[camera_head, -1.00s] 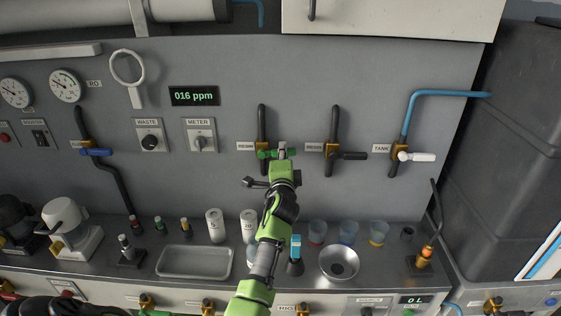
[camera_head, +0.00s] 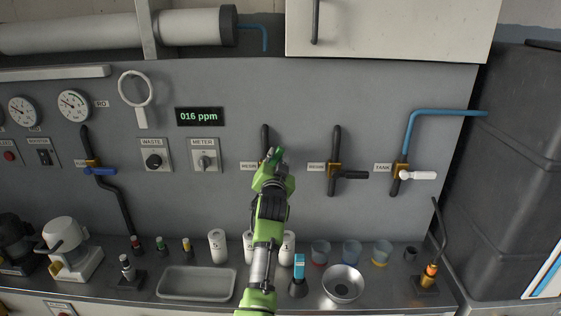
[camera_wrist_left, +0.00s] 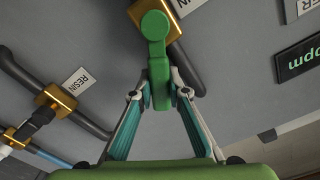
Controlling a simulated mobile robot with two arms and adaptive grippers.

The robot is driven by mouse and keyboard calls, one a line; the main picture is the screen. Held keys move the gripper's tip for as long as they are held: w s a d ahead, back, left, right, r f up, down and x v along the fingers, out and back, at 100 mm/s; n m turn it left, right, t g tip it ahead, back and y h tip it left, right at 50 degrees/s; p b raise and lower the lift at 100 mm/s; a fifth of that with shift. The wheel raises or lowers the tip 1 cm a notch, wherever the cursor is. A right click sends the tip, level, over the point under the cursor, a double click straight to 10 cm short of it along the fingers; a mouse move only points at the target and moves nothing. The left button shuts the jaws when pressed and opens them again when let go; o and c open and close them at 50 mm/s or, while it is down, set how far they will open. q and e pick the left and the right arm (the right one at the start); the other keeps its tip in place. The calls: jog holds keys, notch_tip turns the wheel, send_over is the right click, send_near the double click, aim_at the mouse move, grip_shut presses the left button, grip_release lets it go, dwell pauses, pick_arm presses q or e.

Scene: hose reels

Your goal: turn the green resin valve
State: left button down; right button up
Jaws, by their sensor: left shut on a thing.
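The green resin valve handle (camera_head: 277,155) is on a brass fitting on a dark vertical pipe beside a RESIN label, left of the black-handled valve. In the left wrist view the green handle (camera_wrist_left: 156,50) runs from its round hub on the brass body (camera_wrist_left: 175,15) down between the fingers. My left gripper (camera_wrist_left: 161,90) is shut on the handle's free end, with a fingertip on each side. In the head view the left gripper (camera_head: 274,163) and its green wrist cover most of the brass fitting. My right gripper is not in view.
A second RESIN valve with a black handle (camera_head: 350,175) and a TANK valve with a white handle (camera_head: 418,175) are to the right. The counter below holds a steel tray (camera_head: 197,283), several cups, white bottles and a metal bowl (camera_head: 343,284).

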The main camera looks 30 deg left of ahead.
pick_arm(q)
jog(key=n, duration=0.1)
jog(key=s+a+n, duration=0.1)
jog(key=n, duration=0.1)
jog(key=shift+a+r+n, duration=0.3)
jog(key=shift+r, duration=0.1)
jog(key=shift+s+a+n+p, duration=0.2)
jog(key=shift+a+n, duration=0.15)
jog(key=shift+n, duration=0.3)
jog(key=shift+s+a+n+p, duration=0.2)
jog(key=shift+a+n, duration=0.1)
jog(key=shift+n, duration=0.35)
jog(key=c, duration=1.9)
grip_release()
jog(key=shift+r, duration=0.3)
notch_tip(320, 180, up, 9)
jog(key=shift+r, duration=0.2)
